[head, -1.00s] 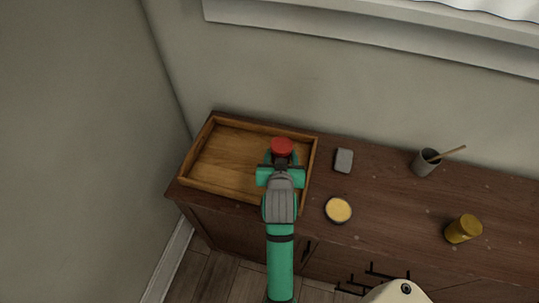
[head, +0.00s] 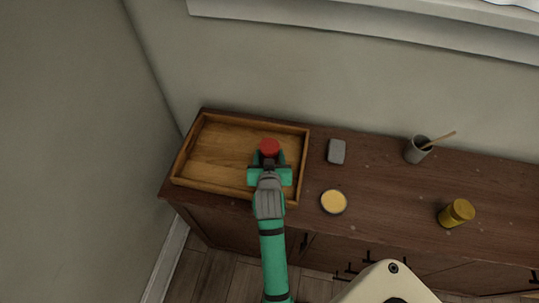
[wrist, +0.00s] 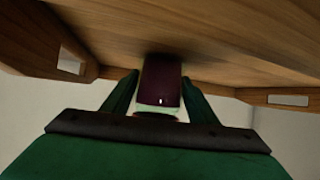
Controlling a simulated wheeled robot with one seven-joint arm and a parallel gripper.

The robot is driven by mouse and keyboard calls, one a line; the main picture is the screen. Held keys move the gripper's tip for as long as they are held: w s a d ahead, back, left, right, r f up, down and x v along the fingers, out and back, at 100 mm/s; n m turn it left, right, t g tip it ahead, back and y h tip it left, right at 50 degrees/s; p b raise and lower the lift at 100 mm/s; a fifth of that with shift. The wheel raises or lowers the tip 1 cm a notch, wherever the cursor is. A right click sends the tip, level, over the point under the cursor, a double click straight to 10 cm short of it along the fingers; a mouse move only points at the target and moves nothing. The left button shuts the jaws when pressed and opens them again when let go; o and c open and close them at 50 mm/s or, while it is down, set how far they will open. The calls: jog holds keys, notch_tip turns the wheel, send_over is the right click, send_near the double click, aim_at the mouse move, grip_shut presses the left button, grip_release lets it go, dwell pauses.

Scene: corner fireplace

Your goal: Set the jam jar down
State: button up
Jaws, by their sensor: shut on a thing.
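The jam jar has a red lid in the head view (head: 269,146) and a dark red body in the wrist view (wrist: 161,85). My gripper (head: 269,162) is shut on it, one finger on each side. The jar is over the right part of a wooden tray (head: 232,123) and looks roughly upright. In the wrist view its base is close to the tray floor, with a dark shadow there; I cannot tell whether they touch. My gripper hides part of the tray's right side.
The tray stands at the left end of a dark wooden cabinet (head: 385,190). Right of it are a grey block (head: 336,151), a round yellow-topped tin (head: 333,202), a grey cup with a stick (head: 416,150) and a yellow jar (head: 456,213). The tray's left part is clear.

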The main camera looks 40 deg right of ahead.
jog(key=o, duration=1.3)
jog(key=shift+f, duration=0.1)
jog(key=v, duration=1.2)
